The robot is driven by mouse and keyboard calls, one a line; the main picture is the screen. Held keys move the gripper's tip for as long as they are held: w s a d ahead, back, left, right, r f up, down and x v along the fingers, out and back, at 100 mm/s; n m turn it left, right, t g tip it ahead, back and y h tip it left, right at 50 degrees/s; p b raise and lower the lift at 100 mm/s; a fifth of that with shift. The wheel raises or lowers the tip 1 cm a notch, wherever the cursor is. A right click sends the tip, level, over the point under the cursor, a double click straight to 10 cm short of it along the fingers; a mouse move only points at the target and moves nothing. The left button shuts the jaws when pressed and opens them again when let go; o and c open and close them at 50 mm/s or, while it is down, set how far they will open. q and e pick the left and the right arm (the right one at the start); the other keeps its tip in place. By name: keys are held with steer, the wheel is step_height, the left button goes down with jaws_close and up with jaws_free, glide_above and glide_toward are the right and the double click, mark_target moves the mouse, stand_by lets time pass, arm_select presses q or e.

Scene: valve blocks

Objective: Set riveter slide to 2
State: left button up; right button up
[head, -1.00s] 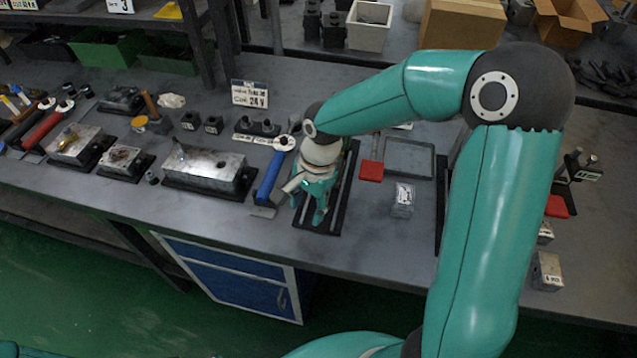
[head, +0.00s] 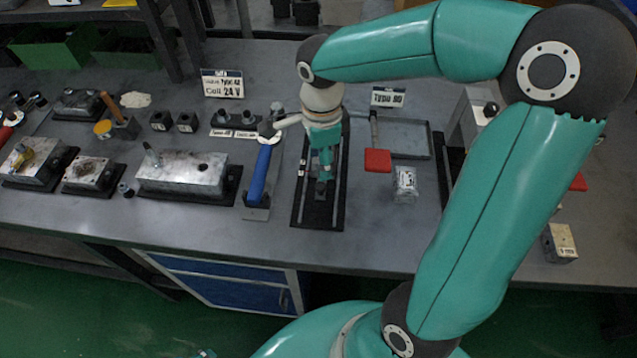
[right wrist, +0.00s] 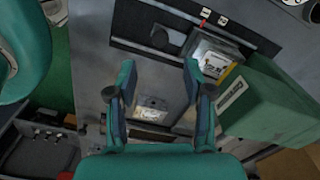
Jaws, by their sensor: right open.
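The riveter slide is a long dark track plate (head: 310,208) with pale rails, lying on the grey bench in the middle of the head view. A small dark block (head: 320,189) sits on the track towards its near end. Small white labels (head: 301,167) run along the left edge; their numbers are too small to read. My right gripper (head: 326,172) points down over the track, just beyond the block. In the right wrist view its two fingers (right wrist: 162,80) are apart with nothing between them. A dark strip with a dark knob (right wrist: 160,38) shows beyond the fingertips. My left gripper is not in view.
A blue-handled tool (head: 259,175) lies left of the track. A red-ended tool (head: 377,160), a shallow tray (head: 412,138) and a small clear block (head: 404,182) are to its right. A metal valve block (head: 185,172) stands further left. The bench's near edge is clear.

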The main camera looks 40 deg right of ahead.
mark_target(321, 186)
step_height(321, 186, down, 9)
steer(key=shift+r, duration=0.1)
stand_by(0.3)
jaws_close()
